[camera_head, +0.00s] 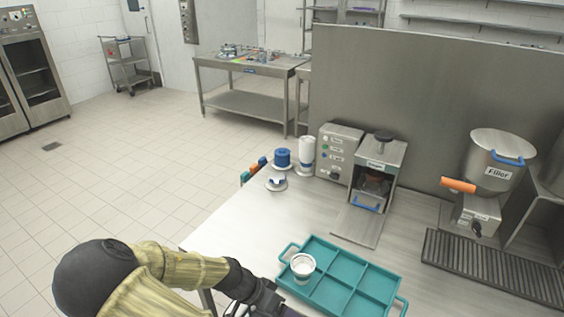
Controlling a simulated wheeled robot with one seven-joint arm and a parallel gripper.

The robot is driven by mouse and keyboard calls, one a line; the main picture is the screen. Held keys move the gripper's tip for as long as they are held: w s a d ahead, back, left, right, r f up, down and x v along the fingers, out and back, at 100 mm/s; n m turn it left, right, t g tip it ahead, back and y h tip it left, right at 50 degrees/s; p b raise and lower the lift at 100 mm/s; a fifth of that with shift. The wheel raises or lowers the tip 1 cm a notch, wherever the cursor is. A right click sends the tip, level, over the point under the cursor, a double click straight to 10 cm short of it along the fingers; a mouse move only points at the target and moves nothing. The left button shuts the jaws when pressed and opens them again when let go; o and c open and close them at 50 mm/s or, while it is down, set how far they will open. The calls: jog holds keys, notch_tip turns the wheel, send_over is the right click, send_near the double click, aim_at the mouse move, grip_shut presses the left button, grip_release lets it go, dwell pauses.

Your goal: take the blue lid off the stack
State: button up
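The stack of blue lids (282,157) stands upright on a white round base near the far left edge of the steel table. A small white holder (276,186) with a bit of blue on it sits just in front of the stack. My gripper (262,303) is at the bottom edge of the view, well in front of the stack and apart from it. It is dark and partly cut off by the frame, so its fingers and anything between them are hidden.
A teal divided tray (352,250) holds a white cup (302,268) in its left part. A white cup stack (307,150) stands right of the lids. A sealing machine (380,165) and the filler (497,165) stand at the back. Bare table (255,220) lies between tray and lids.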

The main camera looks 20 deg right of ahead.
notch_tip(320, 180, up, 16)
jog(key=s+a+n+t+y, duration=0.2)
jog(key=n+t+y, duration=0.3)
jog(key=n, duration=0.6)
jog(key=shift+a+f+n+y, duration=0.2)
jog(key=shift+n+y, duration=0.2)
jog(key=shift+y, duration=0.6)
